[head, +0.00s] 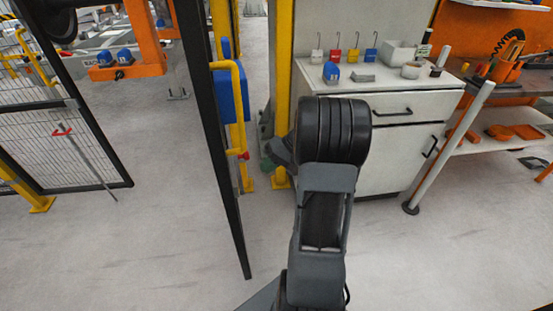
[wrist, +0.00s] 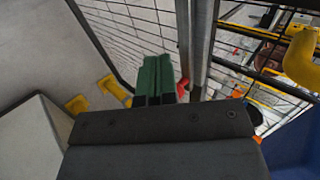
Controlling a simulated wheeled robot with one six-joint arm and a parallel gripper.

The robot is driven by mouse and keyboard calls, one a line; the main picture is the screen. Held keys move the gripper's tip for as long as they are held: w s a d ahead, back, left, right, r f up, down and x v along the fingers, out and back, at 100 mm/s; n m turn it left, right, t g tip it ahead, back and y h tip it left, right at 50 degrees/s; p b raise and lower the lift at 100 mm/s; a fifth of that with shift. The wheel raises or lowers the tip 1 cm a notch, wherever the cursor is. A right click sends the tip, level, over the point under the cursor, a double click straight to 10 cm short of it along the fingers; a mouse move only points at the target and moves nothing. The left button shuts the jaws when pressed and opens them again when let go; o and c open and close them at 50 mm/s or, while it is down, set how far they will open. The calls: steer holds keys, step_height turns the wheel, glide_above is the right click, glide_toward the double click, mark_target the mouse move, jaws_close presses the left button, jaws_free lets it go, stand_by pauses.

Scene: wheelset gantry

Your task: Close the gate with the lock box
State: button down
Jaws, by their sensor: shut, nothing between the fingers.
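The gate's black frame (head: 212,150) shows nearly edge-on left of centre in the head view, running down to just above the floor. A blue lock box (head: 224,92) with a yellow handle bar (head: 241,115) and a small red part is beside it. A yellow post (head: 283,65) stands just right of the box, with a floor gap between. In the wrist view, my gripper (wrist: 155,80) has its green fingers together and empty, near grey upright bars and a red part (wrist: 183,87). A blue surface (wrist: 297,158), probably the lock box, lies at lower right.
A white cabinet (head: 390,150) with hooks and small boxes on top stands right of the post. A grey pole (head: 450,145) on a round foot is beside it. Another mesh panel (head: 60,140) stands at left. The front floor is clear.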

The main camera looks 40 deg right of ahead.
steer(key=w+a+f, duration=0.1)
steer(key=w+a, duration=0.1)
steer(key=a, duration=0.3)
steer(key=shift+a+f, duration=0.2)
steer(key=shift+f, duration=0.1)
steer(key=shift+w, duration=0.15)
